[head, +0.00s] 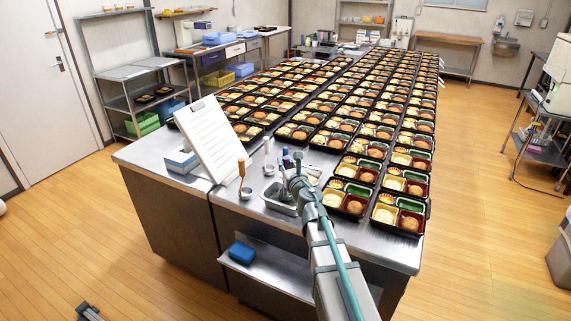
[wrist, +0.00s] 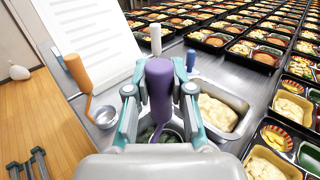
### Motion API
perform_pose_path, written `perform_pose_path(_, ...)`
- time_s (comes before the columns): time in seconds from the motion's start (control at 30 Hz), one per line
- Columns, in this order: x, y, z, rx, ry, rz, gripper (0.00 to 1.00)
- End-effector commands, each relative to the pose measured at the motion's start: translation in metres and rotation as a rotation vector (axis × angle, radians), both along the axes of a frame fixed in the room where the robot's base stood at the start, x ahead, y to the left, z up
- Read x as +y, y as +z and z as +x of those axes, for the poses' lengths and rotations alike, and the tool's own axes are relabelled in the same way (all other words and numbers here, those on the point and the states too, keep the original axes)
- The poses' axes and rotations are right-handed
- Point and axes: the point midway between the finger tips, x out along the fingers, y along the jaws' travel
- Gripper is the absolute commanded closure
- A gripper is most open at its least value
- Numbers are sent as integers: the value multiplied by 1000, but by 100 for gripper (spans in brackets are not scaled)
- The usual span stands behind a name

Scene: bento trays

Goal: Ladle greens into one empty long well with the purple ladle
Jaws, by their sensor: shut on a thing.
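My gripper (head: 290,172) is at the near end of the steel table, above the steel food pan (head: 277,203). In the wrist view my gripper (wrist: 160,92) is shut around the upright handle of the purple ladle (wrist: 160,82). The ladle's bowl is hidden below my gripper. Dark greens (wrist: 150,135) show in part beneath it; I cannot tell whether the bowl touches them. The nearest bento trays (head: 397,232) are to the right. Their long green wells look empty, such as the front long well (head: 411,205) and the one behind it (head: 360,190).
An orange-handled ladle (wrist: 78,75) with a metal cup (wrist: 105,117), a white handle (wrist: 155,40) and a blue handle (wrist: 191,60) stand around my gripper. Pale food (wrist: 215,113) fills a pan on the right. A tilted white sheet (head: 211,140) stands at left. Filled trays cover the table behind.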

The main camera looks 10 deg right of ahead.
Motion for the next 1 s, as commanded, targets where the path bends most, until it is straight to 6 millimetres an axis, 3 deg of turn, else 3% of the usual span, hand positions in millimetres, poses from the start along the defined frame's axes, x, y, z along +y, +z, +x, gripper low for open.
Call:
perform_pose_path(0.03,0,10,0,0,0,0,100)
perform_pose_path(0.63,0,63,0,0,0,1,100)
perform_pose_path(1.0,0,66,0,0,0,0,100)
